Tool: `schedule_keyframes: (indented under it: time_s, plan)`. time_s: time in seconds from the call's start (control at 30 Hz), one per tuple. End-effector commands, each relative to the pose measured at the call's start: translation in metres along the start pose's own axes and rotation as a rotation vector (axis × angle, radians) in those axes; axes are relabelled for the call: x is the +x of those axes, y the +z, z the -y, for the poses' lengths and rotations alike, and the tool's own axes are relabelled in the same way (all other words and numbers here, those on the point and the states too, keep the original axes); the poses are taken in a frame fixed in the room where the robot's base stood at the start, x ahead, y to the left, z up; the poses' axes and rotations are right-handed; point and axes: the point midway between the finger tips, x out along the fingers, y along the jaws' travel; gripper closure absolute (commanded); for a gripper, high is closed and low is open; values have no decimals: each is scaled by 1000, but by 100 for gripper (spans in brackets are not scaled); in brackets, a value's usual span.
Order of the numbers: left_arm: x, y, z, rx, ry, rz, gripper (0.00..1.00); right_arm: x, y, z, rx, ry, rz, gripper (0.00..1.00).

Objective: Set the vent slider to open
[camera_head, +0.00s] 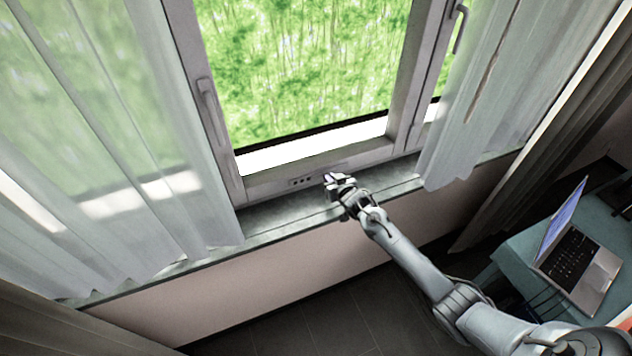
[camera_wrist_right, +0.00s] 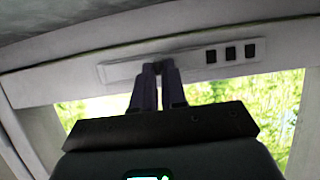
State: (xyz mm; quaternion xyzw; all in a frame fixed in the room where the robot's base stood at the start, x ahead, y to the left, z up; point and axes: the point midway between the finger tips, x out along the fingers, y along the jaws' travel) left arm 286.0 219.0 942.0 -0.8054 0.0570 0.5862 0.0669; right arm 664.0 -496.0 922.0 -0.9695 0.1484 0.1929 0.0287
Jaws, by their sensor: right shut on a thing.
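The vent (camera_head: 301,182) is a slim pale strip on the bottom rail of the window frame. It also shows in the right wrist view (camera_wrist_right: 190,62), with three dark slots uncovered toward its right end. The slider itself is mostly hidden between the fingertips. My left gripper is in neither view.
A grey sill (camera_head: 280,222) runs below the window. Pale curtains hang on the left (camera_head: 100,150) and right (camera_head: 465,120). Window handles (camera_head: 209,105) stick out from the frames. A laptop (camera_head: 575,262) stands on a teal table (camera_head: 518,250) at the right.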

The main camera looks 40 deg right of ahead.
Motion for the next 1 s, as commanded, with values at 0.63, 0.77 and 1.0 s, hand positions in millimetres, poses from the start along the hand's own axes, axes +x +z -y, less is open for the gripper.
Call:
schedule_keyframes:
  time_s: [0.63, 0.77, 1.0]
  plan:
    - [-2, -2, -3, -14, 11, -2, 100, 0, 1, -14, 0, 1, 1, 62]
    - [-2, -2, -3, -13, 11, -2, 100, 0, 0, -14, 0, 0, 1, 62]
    - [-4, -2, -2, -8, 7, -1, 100, -5, 0, -13, 0, -1, 0, 62]
